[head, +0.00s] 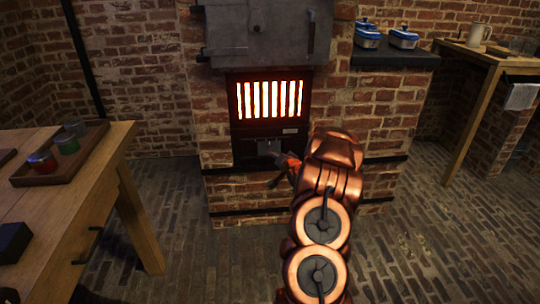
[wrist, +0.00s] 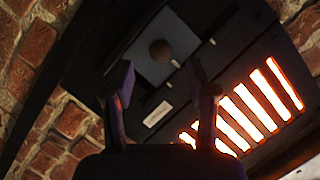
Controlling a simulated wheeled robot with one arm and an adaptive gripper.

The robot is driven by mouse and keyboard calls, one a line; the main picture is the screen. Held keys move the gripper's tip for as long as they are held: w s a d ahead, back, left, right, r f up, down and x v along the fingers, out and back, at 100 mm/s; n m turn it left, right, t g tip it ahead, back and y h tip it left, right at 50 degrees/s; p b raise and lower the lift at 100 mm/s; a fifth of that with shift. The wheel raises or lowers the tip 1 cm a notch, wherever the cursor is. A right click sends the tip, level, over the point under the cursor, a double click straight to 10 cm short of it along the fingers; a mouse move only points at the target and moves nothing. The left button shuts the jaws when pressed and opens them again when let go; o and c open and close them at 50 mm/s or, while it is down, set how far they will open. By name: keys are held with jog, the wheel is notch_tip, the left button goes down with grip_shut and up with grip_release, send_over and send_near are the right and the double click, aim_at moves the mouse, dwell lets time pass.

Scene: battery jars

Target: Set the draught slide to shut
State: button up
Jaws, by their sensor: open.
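The draught slide looks to be the grey plate (head: 265,146) low on the stove front, under the glowing grate. In the wrist view the grey plate (wrist: 143,52) shows a dark round spot, a hole or a knob; I cannot tell which. My gripper (head: 277,168) is just in front of the lower stove front and partly covers that area in the head view. In the wrist view my gripper (wrist: 163,77) has its two fingers apart, with nothing between them. The plate lies beyond the fingertips, and I see no clear contact. Whether the slide is open or shut is unclear.
The grate (head: 270,99) glows orange-white, with a small pale label (head: 290,131) below it. Brick surrounds the stove. A wooden table (head: 120,150) with a tray of jars (head: 90,150) stands left; a shelf (head: 395,60) with blue-white containers is at right. Floor on both sides is clear.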

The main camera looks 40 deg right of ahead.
jog(key=shift+b+x, duration=0.65)
jog(key=shift+x, duration=2.5)
jog(key=shift+c, duration=0.2)
jog(key=shift+r, duration=0.1)
grip_shut()
